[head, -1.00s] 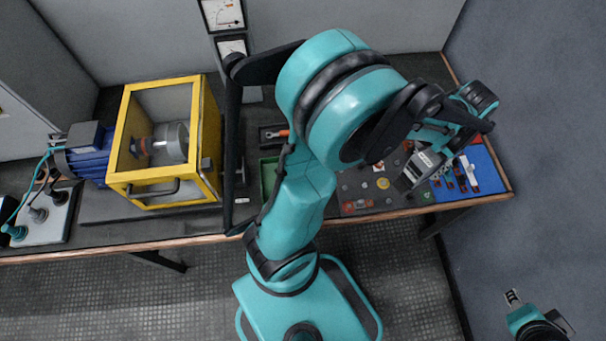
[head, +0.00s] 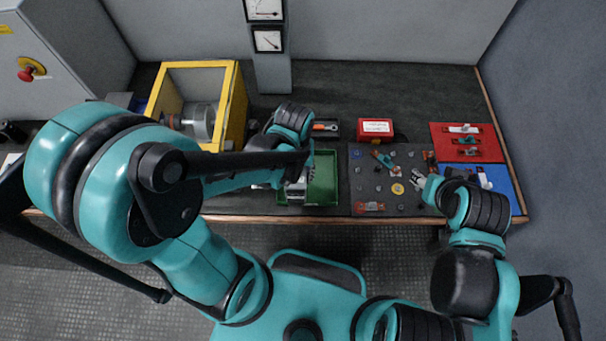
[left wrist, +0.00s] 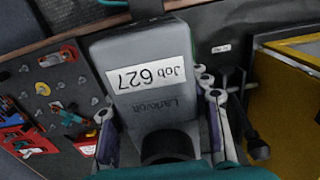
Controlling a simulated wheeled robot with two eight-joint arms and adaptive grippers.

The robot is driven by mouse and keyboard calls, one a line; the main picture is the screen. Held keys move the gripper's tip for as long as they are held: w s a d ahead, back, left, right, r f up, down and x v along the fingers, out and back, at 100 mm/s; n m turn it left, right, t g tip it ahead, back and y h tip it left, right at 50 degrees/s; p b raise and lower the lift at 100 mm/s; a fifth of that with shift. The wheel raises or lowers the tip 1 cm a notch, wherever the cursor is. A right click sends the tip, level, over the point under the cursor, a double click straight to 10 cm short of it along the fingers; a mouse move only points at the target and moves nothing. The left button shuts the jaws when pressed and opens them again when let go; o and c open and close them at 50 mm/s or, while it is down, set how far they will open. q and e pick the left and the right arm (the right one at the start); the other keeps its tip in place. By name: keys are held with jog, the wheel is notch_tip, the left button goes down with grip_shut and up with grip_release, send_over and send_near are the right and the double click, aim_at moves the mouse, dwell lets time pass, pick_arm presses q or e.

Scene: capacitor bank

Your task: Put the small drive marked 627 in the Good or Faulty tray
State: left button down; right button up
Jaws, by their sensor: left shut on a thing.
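The small drive (left wrist: 145,85) is a grey box with a white label reading "Job 627", seen upside down in the left wrist view. My left gripper (left wrist: 163,125) is shut on it, one finger at each side. In the head view my left gripper (head: 297,180) is at the left side of a green tray (head: 325,185), and the drive is partly hidden by it. I cannot tell whether the drive touches the tray. My right gripper (head: 422,182) is at the right edge of the grey mat; its jaw state is unclear.
The grey mat (head: 370,188) holds several small parts. A red box (head: 375,128) stands behind it. Red (head: 488,150) and blue (head: 503,184) mats with parts lie at right. A yellow-framed enclosure (head: 237,100) stands left of the green tray.

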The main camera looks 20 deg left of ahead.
pick_arm(q)
jog(key=w+f+b, duration=0.1)
jog(key=w+f, duration=0.1)
jog(key=w, duration=0.1)
jog(key=w+f+b, duration=0.2)
jog(key=w+f, duration=0.1)
jog(key=w, duration=0.1)
jog(key=w+f+b, duration=0.1)
jog(key=w+f, duration=0.1)
jog(key=w, duration=0.2)
jog(key=shift+f, duration=0.2)
jog(key=shift+f+b, duration=1.1)
jog(key=shift+f, duration=0.75)
jog(key=shift+f, duration=0.15)
jog(key=c, duration=0.7)
grip_release()
jog(key=shift+c, duration=0.2)
